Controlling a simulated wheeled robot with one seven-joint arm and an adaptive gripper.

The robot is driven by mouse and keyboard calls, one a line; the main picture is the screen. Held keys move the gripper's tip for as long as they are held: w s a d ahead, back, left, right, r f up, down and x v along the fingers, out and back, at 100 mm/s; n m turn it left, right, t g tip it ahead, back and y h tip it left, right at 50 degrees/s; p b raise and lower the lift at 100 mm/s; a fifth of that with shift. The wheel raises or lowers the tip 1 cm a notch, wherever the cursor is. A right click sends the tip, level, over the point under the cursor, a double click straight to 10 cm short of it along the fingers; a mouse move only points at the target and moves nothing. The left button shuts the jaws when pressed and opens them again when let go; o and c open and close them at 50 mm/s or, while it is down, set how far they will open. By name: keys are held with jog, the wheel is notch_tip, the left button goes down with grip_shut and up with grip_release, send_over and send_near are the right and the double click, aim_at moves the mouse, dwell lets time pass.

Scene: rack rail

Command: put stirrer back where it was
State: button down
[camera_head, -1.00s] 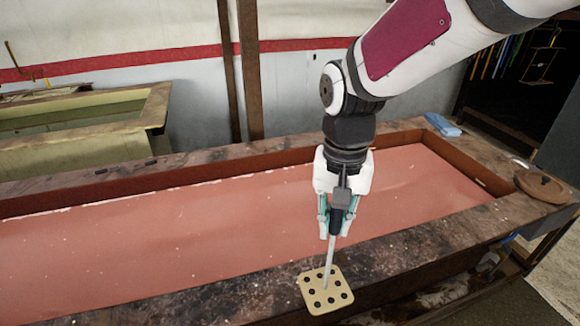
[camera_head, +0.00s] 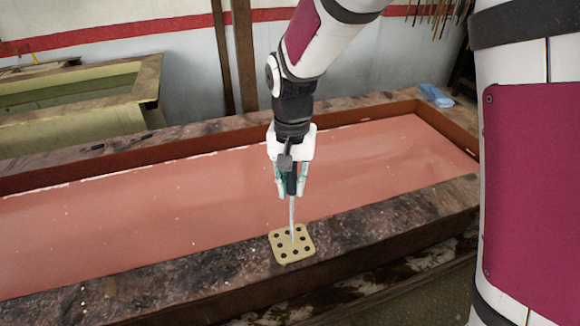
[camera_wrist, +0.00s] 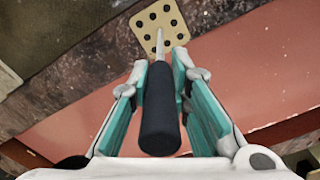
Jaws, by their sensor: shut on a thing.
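My gripper (camera_head: 291,192) is shut on the stirrer's dark handle (camera_wrist: 160,115) and points down above the trough's front rim. The stirrer's thin pale shaft (camera_head: 292,215) runs down from the handle, close to upright. Its lower end meets the yellowish square plate with black holes (camera_head: 280,255) in the picture. I cannot tell whether the tip is in a hole, touching or just above. In the wrist view the shaft (camera_wrist: 160,45) points toward the holed plate (camera_wrist: 175,55), with green-lined fingers on both sides of the handle.
The holed plate lies on the dark, stained front rim (camera_head: 180,280) of a long trough of pinkish liquid (camera_head: 130,215). A blue block (camera_head: 436,95) lies on the far right corner. A second tank (camera_head: 80,125) with greenish liquid stands at the back left.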

jog(key=shift+f, duration=0.1)
jog(key=c, duration=1.5)
grip_release()
